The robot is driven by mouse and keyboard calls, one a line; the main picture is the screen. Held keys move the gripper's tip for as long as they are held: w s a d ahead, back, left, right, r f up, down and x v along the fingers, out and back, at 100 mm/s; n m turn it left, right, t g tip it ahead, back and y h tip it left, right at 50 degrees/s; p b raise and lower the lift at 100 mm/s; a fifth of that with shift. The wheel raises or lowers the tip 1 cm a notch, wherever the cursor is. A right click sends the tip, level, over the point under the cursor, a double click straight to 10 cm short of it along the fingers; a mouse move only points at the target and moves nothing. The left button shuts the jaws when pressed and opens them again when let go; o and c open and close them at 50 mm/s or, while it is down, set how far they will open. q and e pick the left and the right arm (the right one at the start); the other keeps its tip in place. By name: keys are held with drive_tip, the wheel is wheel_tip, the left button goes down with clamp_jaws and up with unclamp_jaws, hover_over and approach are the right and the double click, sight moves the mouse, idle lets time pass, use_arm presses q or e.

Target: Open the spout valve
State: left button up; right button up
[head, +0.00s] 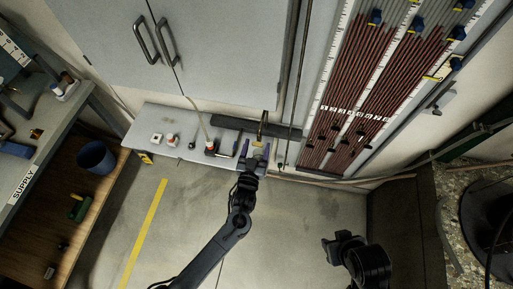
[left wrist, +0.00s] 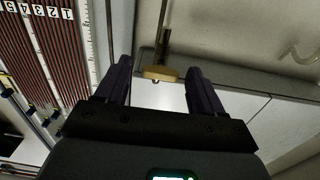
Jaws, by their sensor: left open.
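The spout valve shows in the head view as a small brass fitting (head: 262,127) on an upright pipe above the grey bench's right part. In the left wrist view its tan, bar-like handle (left wrist: 160,73) lies crosswise between the fingertips, with a thin stem rising behind it. My left gripper (head: 254,152) is open, its two dark fingers (left wrist: 158,78) on either side of the handle, apparently not touching it. How far the handle lies between the fingers is hard to tell. My right gripper (head: 338,242) hangs low over the floor, away from the valve; its jaws are unclear.
A grey bench (head: 150,125) carries small switches and a red-based item (head: 210,148). A tube panel (head: 365,90) stands right of the valve, a double-handled cabinet (head: 215,50) behind. A supply shelf (head: 60,110) is at left. The floor (head: 180,220) in front is clear.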

use_arm(q)
drive_tip(key=c, duration=1.1)
drive_tip(key=shift+o, duration=0.2)
drive_tip(key=n, duration=0.5)
drive_tip(key=shift+n, duration=0.4)
drive_tip(key=o, duration=1.1)
drive_tip(key=shift+c, duration=0.2)
drive_tip(key=v, duration=1.1)
drive_tip(key=shift+p, duration=0.4)
drive_tip(key=shift+w, duration=0.1)
